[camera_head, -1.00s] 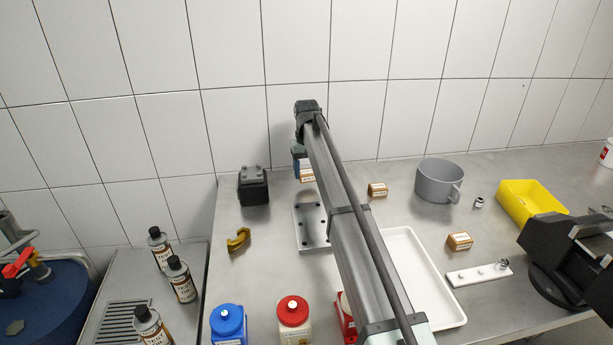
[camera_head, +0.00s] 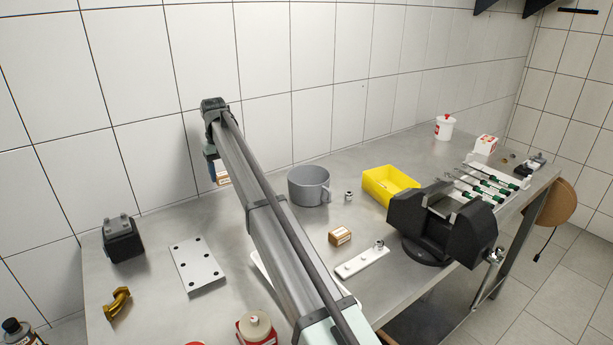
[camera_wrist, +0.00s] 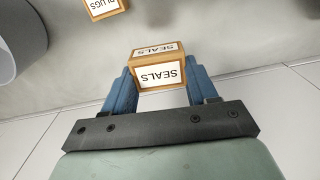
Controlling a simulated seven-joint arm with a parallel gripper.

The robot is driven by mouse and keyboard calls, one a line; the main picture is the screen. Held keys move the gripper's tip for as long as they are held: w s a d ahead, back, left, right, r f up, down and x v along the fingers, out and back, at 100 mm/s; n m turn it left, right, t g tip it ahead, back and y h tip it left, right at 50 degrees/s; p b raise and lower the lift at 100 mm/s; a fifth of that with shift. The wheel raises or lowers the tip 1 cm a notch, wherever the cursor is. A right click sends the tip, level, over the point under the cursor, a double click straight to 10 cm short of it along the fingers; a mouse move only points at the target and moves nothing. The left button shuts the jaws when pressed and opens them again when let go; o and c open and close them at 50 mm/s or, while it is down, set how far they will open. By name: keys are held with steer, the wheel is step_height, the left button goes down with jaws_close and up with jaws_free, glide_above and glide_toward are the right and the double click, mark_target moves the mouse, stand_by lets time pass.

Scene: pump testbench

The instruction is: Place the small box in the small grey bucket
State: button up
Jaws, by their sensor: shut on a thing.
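My gripper (camera_wrist: 160,74) is shut on a small box labelled SEALS (camera_wrist: 160,76), with a blue finger on each side of it. In the head view this orange-and-white box (camera_head: 223,177) hangs below the end of my arm, partly hidden by it, above the back of the table. The small grey bucket (camera_head: 309,187), round with a side handle, stands upright to the right of the held box. Part of the grey bucket also shows at the left edge of the wrist view (camera_wrist: 18,45). The gripper and box are apart from the bucket.
Another small box (camera_head: 340,236) sits in front of the bucket. A yellow bin (camera_head: 388,183) and black vise (camera_head: 440,225) stand to the right. A perforated plate (camera_head: 198,265) lies at left.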

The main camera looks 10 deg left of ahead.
steer(key=w+d+m, duration=0.1)
steer(key=w+d, duration=0.5)
steer(key=d, duration=0.6)
steer(key=w+d+m, duration=0.2)
steer(key=w+d, duration=0.5)
steer(key=d, duration=0.6)
steer(key=shift+s+d+f+n, duration=0.15)
steer(key=shift+f+n, duration=0.5)
steer(key=shift+f, duration=0.95)
steer(key=shift+s+a+f+n, duration=0.15)
steer(key=shift+f+n, duration=0.45)
steer(key=shift+f, duration=0.95)
steer(key=shift+s+d+f+n, duration=0.1)
steer(key=shift+s+f+n, duration=0.15)
steer(key=shift+f+n, duration=0.9)
steer(key=shift+f+m, duration=0.5)
steer(key=shift+f, duration=0.1)
steer(key=o, duration=1.1)
steer(key=shift+c, duration=0.2)
steer(key=shift+r, duration=0.1)
step_height(320, 180, up, 12)
